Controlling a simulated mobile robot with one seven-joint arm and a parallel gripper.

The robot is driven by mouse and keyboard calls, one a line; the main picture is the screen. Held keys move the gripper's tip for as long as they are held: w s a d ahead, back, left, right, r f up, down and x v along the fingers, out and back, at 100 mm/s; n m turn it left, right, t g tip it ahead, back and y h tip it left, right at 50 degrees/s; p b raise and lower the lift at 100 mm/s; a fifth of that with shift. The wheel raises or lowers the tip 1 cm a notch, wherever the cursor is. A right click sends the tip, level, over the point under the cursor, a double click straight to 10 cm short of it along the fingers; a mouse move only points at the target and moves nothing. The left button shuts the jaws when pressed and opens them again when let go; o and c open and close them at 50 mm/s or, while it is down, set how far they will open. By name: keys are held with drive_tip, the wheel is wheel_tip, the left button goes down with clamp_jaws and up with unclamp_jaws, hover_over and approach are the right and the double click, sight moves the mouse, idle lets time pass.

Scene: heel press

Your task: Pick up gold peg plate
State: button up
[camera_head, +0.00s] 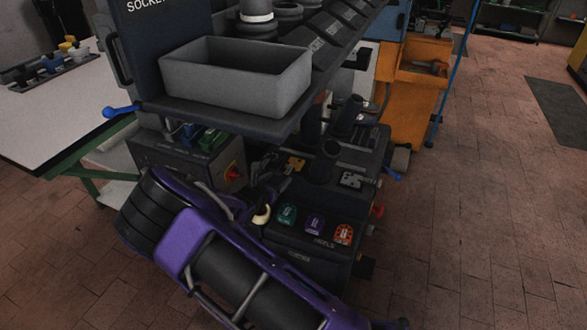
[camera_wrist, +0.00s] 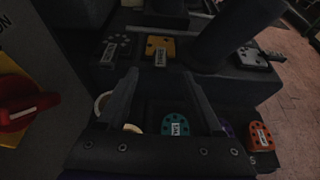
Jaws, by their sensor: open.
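The gold peg plate (camera_head: 296,163) lies on the dark upper step of the press bench in the head view. In the wrist view the gold plate (camera_wrist: 160,47) is flat, with dark holes and a small label on its near side. My gripper (camera_wrist: 160,75) is open and empty. Its two fingers point toward the gold plate, which shows beyond and between the fingertips, apart from them. In the head view my gripper's fingers are small and dark beside the plate, and hard to make out.
A dark cylinder (camera_wrist: 236,32) stands right of the gold plate. A dark plate (camera_wrist: 116,47) lies left, a silver plate (camera_wrist: 254,57) right. Teal (camera_head: 287,214), purple (camera_head: 314,223) and orange (camera_head: 343,234) heels sit on the lower step. A red knob (camera_wrist: 24,104) is at left. A grey bin (camera_head: 235,80) overhangs.

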sight(289, 169)
drive_tip(key=b+x, duration=0.1)
drive_tip(key=x, duration=0.7)
drive_tip(key=shift+w+d+f, duration=0.1)
drive_tip(key=shift+w+d, duration=0.1)
drive_tip(key=shift+w, duration=0.1)
clamp_jaws()
